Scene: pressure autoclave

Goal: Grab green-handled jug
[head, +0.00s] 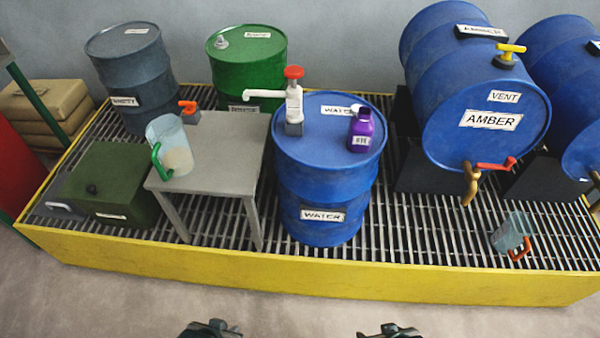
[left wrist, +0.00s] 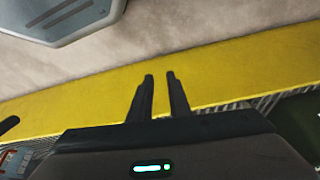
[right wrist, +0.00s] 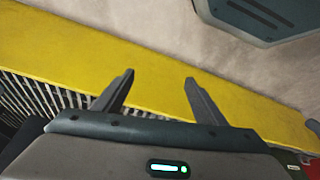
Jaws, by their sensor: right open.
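The green-handled jug (head: 177,143) is clear and stands on a small grey table (head: 221,150), with pale contents low in it. Its green handle (head: 160,163) faces left toward the table's near-left edge. My left gripper (head: 212,326) is at the bottom of the head view, well short of the jug and in front of the yellow edge. In the left wrist view its fingers (left wrist: 161,75) are close together with a narrow empty gap. My right gripper (head: 390,328) is also at the bottom, open and empty, with fingers (right wrist: 159,75) wide apart. Neither touches the jug.
The yellow-rimmed grate (head: 310,258) lies ahead. A blue water drum (head: 330,180) with a pump (head: 293,105) and purple bottle (head: 361,130) stands right of the table. A green box (head: 113,180) is left. An orange-handled jug (head: 508,233) is far right. Floor in front is clear.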

